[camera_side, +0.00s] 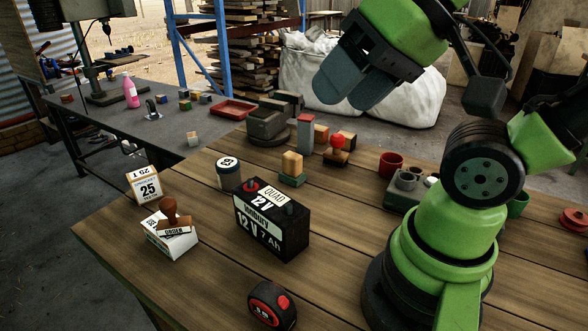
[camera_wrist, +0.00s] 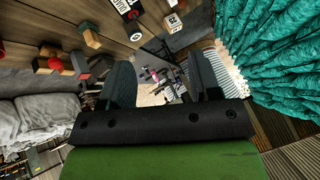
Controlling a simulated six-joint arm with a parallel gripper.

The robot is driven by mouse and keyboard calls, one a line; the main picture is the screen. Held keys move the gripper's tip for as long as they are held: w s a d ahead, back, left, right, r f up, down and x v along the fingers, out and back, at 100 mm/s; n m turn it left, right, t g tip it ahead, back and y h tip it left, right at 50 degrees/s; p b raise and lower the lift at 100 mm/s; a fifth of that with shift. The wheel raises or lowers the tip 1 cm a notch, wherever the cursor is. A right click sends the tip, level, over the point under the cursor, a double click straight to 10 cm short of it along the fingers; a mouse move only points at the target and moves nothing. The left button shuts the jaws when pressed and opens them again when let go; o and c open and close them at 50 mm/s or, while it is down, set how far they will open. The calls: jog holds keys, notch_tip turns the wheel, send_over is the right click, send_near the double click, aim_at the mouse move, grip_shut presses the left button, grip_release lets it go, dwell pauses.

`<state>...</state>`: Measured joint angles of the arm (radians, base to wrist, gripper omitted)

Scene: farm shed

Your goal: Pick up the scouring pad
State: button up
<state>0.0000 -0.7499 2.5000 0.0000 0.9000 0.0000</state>
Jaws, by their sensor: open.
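A small green slab (camera_side: 291,180), which looks like the scouring pad, lies on the wooden table behind the battery. A tan block (camera_side: 292,163) sits on top of it and covers much of its upper face. In the wrist view the green slab (camera_wrist: 87,26) shows at the upper left, beside the tan block (camera_wrist: 92,39). My gripper (camera_side: 350,92) is high above the back of the table, up and right of the slab and well apart from it. Its two fingers stand apart in the wrist view (camera_wrist: 162,85), with nothing between them.
The black battery (camera_side: 272,222) stands in front of the slab, with a dark jar (camera_side: 228,174) to its left. A red-knobbed stamp (camera_side: 337,151), a red-topped block (camera_side: 305,134) and a vise (camera_side: 268,124) stand behind. A red cup (camera_side: 390,164) is to the right.

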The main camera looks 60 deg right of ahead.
dwell(0.3)
jog(key=shift+o, duration=0.6)
